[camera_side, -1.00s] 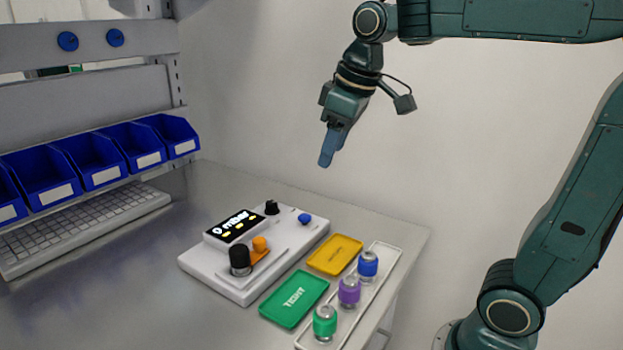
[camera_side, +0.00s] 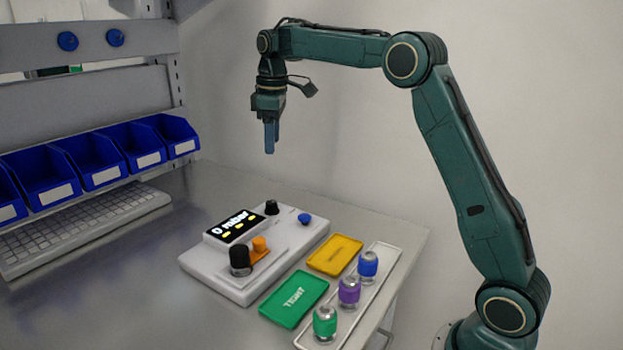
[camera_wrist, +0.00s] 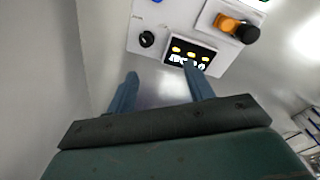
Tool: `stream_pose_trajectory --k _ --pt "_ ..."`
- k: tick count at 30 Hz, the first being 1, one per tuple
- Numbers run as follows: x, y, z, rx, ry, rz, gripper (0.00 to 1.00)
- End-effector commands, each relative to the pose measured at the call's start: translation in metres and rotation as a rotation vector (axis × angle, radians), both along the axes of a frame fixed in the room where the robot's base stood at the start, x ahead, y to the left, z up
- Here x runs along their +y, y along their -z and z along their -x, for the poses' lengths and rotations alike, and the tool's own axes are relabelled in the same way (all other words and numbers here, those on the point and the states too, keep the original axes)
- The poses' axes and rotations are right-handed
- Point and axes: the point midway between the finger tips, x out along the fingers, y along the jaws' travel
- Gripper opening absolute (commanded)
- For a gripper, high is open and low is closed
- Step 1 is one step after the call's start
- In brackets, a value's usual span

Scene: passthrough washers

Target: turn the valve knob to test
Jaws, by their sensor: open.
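In the wrist view the small black knob (camera_wrist: 147,39) shows a white mark, left of the display (camera_wrist: 190,53). Which part is the valve knob is not labelled legibly. My gripper (camera_side: 269,150) is open and empty, pointing down, well above the device's back; its fingers also show in the wrist view (camera_wrist: 162,84).
A green tray (camera_side: 294,299) marked "TIGHT" and a yellow tray (camera_side: 335,254) lie right of the device. A rack (camera_side: 383,257) holds green, purple and blue-capped parts. Blue bins (camera_side: 92,158) and a keyboard (camera_side: 85,222) are at left. Air around my gripper is clear.

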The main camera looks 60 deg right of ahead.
Motion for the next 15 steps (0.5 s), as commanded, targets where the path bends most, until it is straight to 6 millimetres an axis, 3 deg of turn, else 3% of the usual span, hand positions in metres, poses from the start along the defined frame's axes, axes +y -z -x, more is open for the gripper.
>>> stream_pose_trajectory --k 6,15 --pt "-0.021 0.033 -0.031 0.051 -0.061 -0.007 0.52" --pt "-0.033 0.052 -0.045 0.079 -0.102 -0.012 0.52"
